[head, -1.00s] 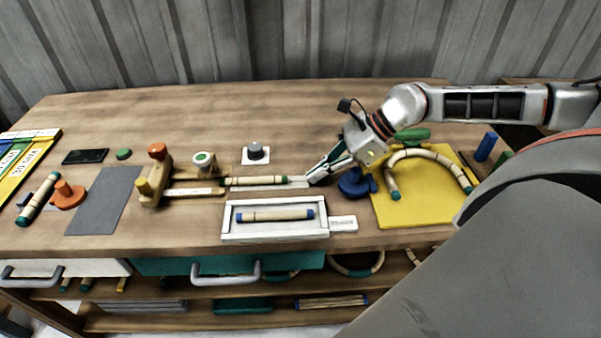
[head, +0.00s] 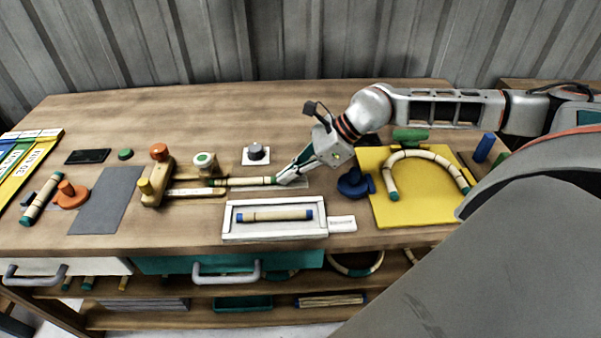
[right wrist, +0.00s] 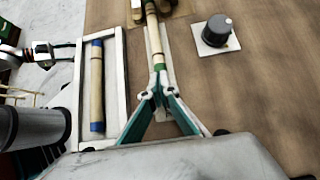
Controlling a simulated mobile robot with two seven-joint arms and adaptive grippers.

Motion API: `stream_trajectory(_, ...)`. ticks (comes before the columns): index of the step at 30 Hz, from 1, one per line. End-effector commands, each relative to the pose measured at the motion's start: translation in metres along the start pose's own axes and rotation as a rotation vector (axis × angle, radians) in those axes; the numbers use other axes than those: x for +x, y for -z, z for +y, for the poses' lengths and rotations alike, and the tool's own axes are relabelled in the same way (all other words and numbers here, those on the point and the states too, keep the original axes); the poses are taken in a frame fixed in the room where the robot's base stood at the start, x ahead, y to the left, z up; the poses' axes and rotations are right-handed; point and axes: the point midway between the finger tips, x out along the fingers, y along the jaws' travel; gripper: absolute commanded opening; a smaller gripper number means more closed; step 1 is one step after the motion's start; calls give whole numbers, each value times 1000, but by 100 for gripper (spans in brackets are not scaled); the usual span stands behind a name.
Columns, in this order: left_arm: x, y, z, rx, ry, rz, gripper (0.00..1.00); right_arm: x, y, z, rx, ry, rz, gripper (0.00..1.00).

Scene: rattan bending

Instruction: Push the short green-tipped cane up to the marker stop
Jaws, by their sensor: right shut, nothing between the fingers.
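The short green-tipped cane (head: 243,182) lies on a narrow pale track, pointing left toward a wooden fixture (head: 155,183) with orange and yellow knobs. I cannot tell for sure which part is the marker stop. My right gripper (head: 281,180) is shut and empty, low at the cane's right end. In the right wrist view its fingertips (right wrist: 159,92) meet just behind the cane's near green tip (right wrist: 158,67); they appear to touch it. The cane's far end lies near the fixture at the top of that view. My left gripper is not in view.
A white tray (head: 229,220) with a blue-tipped cane lies in front of the track. A grey knob on a white plate (head: 256,161) stands behind it. A blue round piece (head: 350,184) and a yellow board (head: 410,214) with a bent cane lie right.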

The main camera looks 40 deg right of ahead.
Motion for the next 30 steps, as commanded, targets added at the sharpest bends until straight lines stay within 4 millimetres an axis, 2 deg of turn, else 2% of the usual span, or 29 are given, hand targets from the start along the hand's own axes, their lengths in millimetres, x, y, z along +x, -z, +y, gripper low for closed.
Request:
stream_trajectory(1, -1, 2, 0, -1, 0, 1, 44, 8, -10, 1, -3, -4, -5, 0)
stream_trajectory(9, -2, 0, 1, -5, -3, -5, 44, 47, -49, 1, -1, -2, -5, 0)
stream_trajectory(15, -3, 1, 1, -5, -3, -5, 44, 68, -70, 0, -1, 0, -4, 0)
stream_trajectory(30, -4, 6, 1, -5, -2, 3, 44, 73, -75, 0, -2, 1, -5, 0)
